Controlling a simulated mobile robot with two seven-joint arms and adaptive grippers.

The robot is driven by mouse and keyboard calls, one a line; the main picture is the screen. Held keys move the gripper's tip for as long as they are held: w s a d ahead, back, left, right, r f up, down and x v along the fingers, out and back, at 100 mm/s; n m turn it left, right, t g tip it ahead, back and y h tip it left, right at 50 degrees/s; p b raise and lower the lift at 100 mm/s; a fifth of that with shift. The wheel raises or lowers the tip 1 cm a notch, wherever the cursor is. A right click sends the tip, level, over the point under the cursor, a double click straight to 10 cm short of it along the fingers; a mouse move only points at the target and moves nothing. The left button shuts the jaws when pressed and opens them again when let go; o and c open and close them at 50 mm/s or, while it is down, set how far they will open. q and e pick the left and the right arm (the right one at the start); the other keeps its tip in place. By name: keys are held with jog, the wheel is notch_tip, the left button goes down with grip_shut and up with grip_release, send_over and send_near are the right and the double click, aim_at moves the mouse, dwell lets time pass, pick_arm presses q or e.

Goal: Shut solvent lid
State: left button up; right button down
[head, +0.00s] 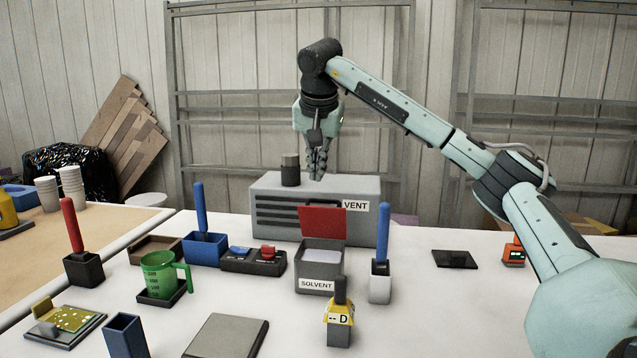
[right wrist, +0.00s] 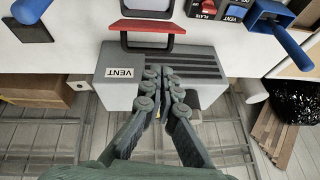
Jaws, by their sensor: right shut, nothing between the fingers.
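The grey solvent box (head: 318,285) stands on the white table, with its SOLVENT label facing me and a pale surface showing inside. Its red lid (head: 322,222) is open and stands up at the box's back edge. The lid also shows near the top of the right wrist view (right wrist: 147,25). My right gripper (head: 317,176) is shut and empty, pointing down above the grey vent box, behind and higher than the lid. Its closed fingers also show in the right wrist view (right wrist: 165,76). My left gripper is not in view.
The grey vent box (head: 275,188) stands behind the lid, with a dark cylinder (head: 290,170) on top. A white holder with a blue handle (head: 381,250) is right of the solvent box. A red-and-blue switch box (head: 254,261) is left.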

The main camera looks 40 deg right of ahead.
notch_tip(320, 180, up, 3)
jog(key=d+n+h, duration=0.1)
jog(key=d+h, duration=0.1)
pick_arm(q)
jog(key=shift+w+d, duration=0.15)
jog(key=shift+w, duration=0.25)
pick_arm(e)
send_over(324, 217)
jog(key=w+d, duration=0.2)
notch_tip(324, 217, down, 9)
jog(key=shift+d+r, duration=0.15)
jog(key=shift+d, duration=0.05)
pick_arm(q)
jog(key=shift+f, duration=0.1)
pick_arm(e)
jog(key=shift+w, duration=0.1)
